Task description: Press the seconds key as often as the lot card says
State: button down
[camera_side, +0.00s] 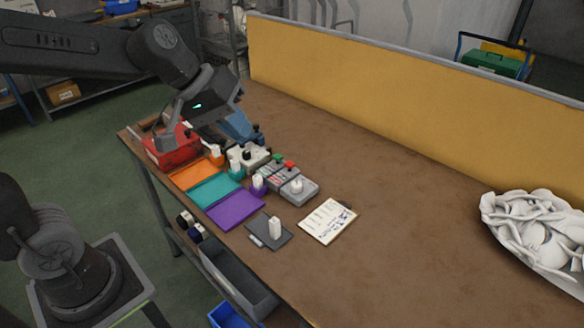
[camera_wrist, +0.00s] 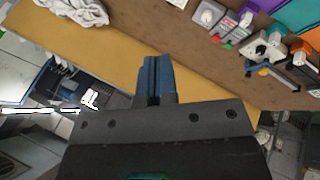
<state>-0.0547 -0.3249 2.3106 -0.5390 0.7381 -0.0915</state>
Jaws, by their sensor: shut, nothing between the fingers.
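A grey box (camera_side: 299,189) carries a round white key (camera_side: 297,185). Which key is the seconds key I cannot tell. The white key also shows in the wrist view (camera_wrist: 207,16), with the green (camera_wrist: 229,23) and red (camera_wrist: 246,18) keys. The lot card (camera_side: 327,221) lies on the table right of the keys; its writing is too small to read. My gripper (camera_wrist: 157,62) is shut and empty, apart from the keys; its fingertips are unclear in the side view.
Orange (camera_side: 195,173), teal (camera_side: 215,189) and purple (camera_side: 236,209) mats line the table's near edge. A red bin (camera_side: 172,147) stands behind them. A dark plate (camera_side: 268,231) holds a white upright piece. White socks (camera_side: 540,235) pile at right. A yellow panel (camera_side: 400,90) borders the back.

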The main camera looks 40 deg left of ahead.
jog(key=w+a+f+n+t+h, duration=0.1)
jog(key=w+f+n, duration=0.1)
jog(key=w+n, duration=0.35)
jog(key=w+a+f+n, duration=0.2)
jog(key=w, duration=0.6)
jog(key=n+t+y, duration=0.1)
jog(key=n+t, duration=0.1)
jog(key=n, duration=0.7)
send_over(290, 165)
notch_tip(290, 165, down, 11)
jog(key=shift+a, duration=0.1)
jog(key=shift+f, duration=4.4)
jog(key=shift+f, duration=0.1)
jog(key=shift+f, duration=0.3)
